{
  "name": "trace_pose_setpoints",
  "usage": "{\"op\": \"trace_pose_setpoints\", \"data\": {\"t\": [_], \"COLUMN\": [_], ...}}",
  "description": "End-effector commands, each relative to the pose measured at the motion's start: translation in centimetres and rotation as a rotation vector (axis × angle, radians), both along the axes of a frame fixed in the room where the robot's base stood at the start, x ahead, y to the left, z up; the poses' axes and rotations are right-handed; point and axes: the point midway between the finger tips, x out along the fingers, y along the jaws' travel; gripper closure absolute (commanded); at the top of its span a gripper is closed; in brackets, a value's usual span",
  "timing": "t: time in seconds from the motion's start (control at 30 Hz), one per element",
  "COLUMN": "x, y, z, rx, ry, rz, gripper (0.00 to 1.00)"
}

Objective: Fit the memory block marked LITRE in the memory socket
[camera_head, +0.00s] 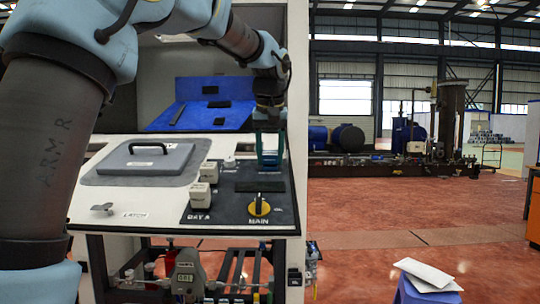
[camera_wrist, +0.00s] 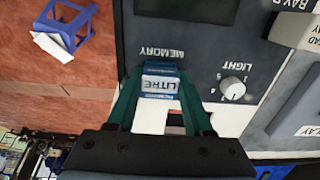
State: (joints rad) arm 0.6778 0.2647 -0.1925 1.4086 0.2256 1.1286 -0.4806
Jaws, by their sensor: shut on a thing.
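My gripper (camera_head: 268,160) is over the back right of the control panel, with its teal fingers pointing down. In the wrist view, the gripper (camera_wrist: 160,76) is shut on the LITRE memory block (camera_wrist: 160,84), a blue block with a white label reading LITRE. The block sits between the fingers, right by the panel's MEMORY lettering (camera_wrist: 161,53). The memory socket is hidden behind the block and fingers. I cannot tell whether the block is in the socket or just above it.
A LIGHT dial (camera_wrist: 232,89) is close beside the fingers. The panel also has a yellow MAIN knob (camera_head: 260,208), pale BAY A switches (camera_head: 201,195) and a grey handled lid (camera_head: 145,160). A blue tray (camera_head: 215,115) with dark pieces lies behind. A blue stool (camera_head: 410,292) stands on the floor.

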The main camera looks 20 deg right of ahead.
Motion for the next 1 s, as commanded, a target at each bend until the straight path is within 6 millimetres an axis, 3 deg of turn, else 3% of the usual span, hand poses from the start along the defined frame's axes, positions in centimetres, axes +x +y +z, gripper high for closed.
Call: {"op": "trace_pose_setpoints", "data": {"t": [0.87, 0.9, 1.0], "x": [0.19, 0.19, 0.2], "y": [-0.09, -0.09, -0.09], "z": [-0.53, -0.53, -0.52], "rx": [0.0, 0.0, 0.0], "ry": [0.0, 0.0, 0.0], "rz": [0.0, 0.0, 0.0], "gripper": [1.0, 0.46, 0.35]}}
